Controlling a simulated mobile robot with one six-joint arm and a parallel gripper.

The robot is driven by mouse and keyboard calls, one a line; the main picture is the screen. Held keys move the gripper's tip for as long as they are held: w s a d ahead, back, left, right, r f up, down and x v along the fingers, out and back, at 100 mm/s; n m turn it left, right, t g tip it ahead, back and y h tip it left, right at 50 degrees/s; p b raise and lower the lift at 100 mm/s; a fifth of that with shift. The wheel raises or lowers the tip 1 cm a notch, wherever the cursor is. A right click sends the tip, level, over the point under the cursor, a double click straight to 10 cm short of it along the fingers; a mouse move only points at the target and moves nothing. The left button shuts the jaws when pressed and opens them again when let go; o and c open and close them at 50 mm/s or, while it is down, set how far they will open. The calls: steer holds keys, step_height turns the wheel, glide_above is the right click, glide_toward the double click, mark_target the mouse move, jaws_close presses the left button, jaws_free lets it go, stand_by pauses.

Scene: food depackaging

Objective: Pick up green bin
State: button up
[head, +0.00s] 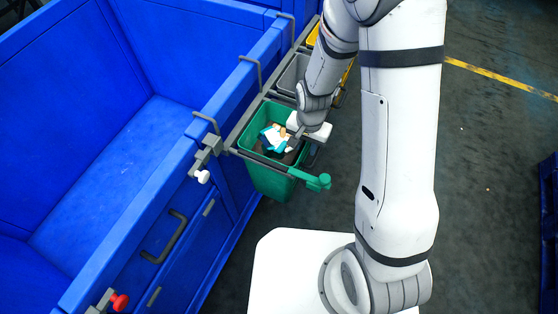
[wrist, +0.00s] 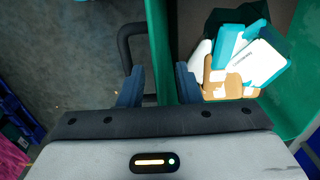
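The green bin (head: 270,182) hangs in a grey rack on the side of the blue container. It holds several white, teal and brown packages, and its green wall (wrist: 160,45) also shows in the wrist view. My gripper (wrist: 158,88) is open, its two dark fingers apart. In the wrist view the bin's wall runs between the fingers, with the right finger over the inside of the bin. I cannot tell whether the fingers touch the wall. In the head view my wrist is over the bin's right side and hides part of its rim and the fingertips.
A grey bin (head: 293,76) and a yellow bin (head: 312,36) stand in line behind. The large blue container (head: 120,185) is on the left. A green handle (head: 318,181) sticks out at the bin's front right. A dark handle (wrist: 127,45) is beside the wall.

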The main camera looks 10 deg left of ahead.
steer(key=shift+f, duration=0.15)
steer(key=shift+c, duration=0.3)
jaws_close()
stand_by(1.2)
